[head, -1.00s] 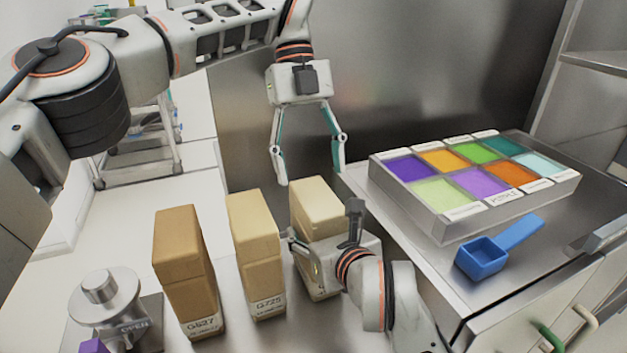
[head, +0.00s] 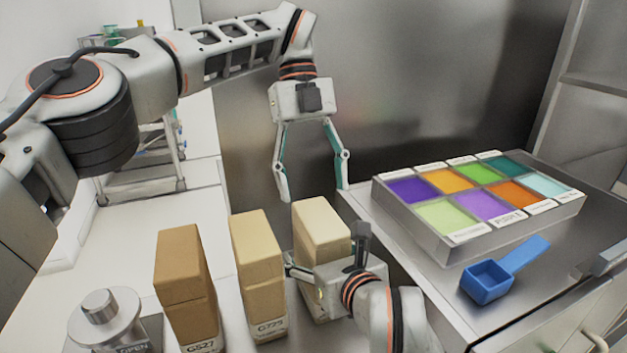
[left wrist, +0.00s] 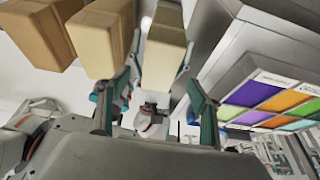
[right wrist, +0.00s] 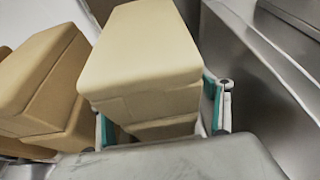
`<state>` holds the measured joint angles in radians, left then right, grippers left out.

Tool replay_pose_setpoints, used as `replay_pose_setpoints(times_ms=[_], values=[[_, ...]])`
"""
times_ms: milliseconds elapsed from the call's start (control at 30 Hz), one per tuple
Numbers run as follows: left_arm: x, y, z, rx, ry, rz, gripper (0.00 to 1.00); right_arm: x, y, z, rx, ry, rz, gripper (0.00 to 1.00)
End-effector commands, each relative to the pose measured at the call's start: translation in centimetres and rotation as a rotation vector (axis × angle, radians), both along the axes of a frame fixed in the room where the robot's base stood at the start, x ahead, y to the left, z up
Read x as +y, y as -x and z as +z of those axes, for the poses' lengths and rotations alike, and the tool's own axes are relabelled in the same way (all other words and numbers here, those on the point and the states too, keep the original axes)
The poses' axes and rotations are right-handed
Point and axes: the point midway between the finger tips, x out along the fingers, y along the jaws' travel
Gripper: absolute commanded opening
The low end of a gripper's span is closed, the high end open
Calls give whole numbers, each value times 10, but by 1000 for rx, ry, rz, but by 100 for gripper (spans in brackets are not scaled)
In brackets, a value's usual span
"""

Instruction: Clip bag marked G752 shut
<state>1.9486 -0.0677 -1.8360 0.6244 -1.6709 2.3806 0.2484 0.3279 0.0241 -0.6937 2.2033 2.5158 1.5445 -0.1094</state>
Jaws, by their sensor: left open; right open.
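Three tan bags stand in a row. The palest bag (head: 321,226), at the right, has its label hidden behind my right gripper. The middle bag (head: 257,250) reads G725; the darkest bag (head: 184,275), at the left, seems to read G527. My left gripper (head: 314,190) is open and empty, pointing down just above and behind the palest bag; that bag also shows between its fingers in the left wrist view (left wrist: 163,45). My right gripper (right wrist: 160,115) is open, its fingers either side of the palest bag's lower part; contact is unclear. I see no clip.
A metal tray (head: 420,225) of several coloured compartments lies on the counter at the right, with a blue scoop (head: 488,282) in front. A metal device marked OPEN (head: 105,318) stands at the front left. A steel wall rises behind.

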Motion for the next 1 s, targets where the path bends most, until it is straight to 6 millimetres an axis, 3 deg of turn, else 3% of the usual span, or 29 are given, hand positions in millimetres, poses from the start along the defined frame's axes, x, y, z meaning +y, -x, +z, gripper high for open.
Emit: replay_pose_setpoints(times_ms=[433, 1000], values=[[0, 0, 0, 0, 0, 0, 65, -22, 53, 24, -1, 0, 0, 76], [0, 0, 0, 0, 0, 0, 65, -24, 58, 25, 1, 0, 1, 76]])
